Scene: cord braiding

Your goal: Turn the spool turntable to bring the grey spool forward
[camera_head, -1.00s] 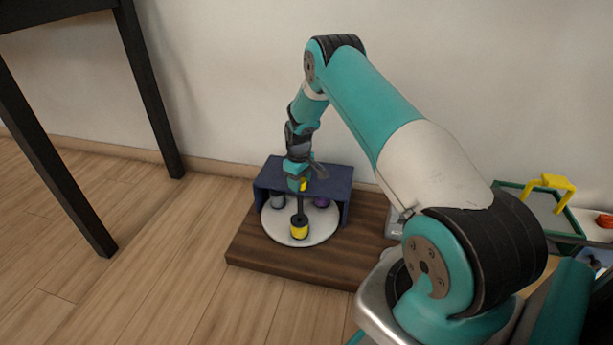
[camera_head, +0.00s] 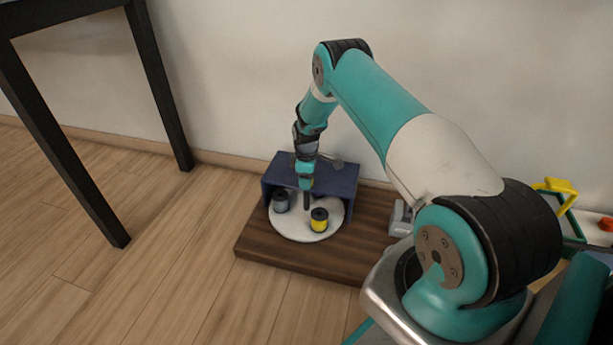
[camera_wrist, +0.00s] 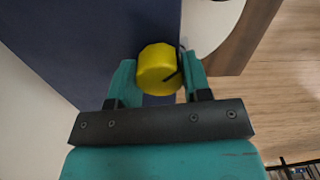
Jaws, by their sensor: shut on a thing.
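The spool turntable is a round white disc (camera_head: 290,228) under a dark blue hood (camera_head: 332,178). The grey spool (camera_head: 281,202) stands at the disc's left, partly under the hood's edge. A yellow spool (camera_head: 319,220) stands at its front right. A dark post (camera_head: 307,201) rises from the disc below my gripper (camera_head: 305,184). In the wrist view, my gripper (camera_wrist: 159,74) is shut on a yellow knob (camera_wrist: 157,68), with one finger on each side. The purple spool is hidden from view now.
The turntable sits on a dark wooden board (camera_head: 270,254) against the wall. A small grey device (camera_head: 400,217) stands on the board to the right. A yellow handle (camera_head: 557,190) on a green-edged thing is farther right. Black table legs (camera_head: 72,160) stand at the left.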

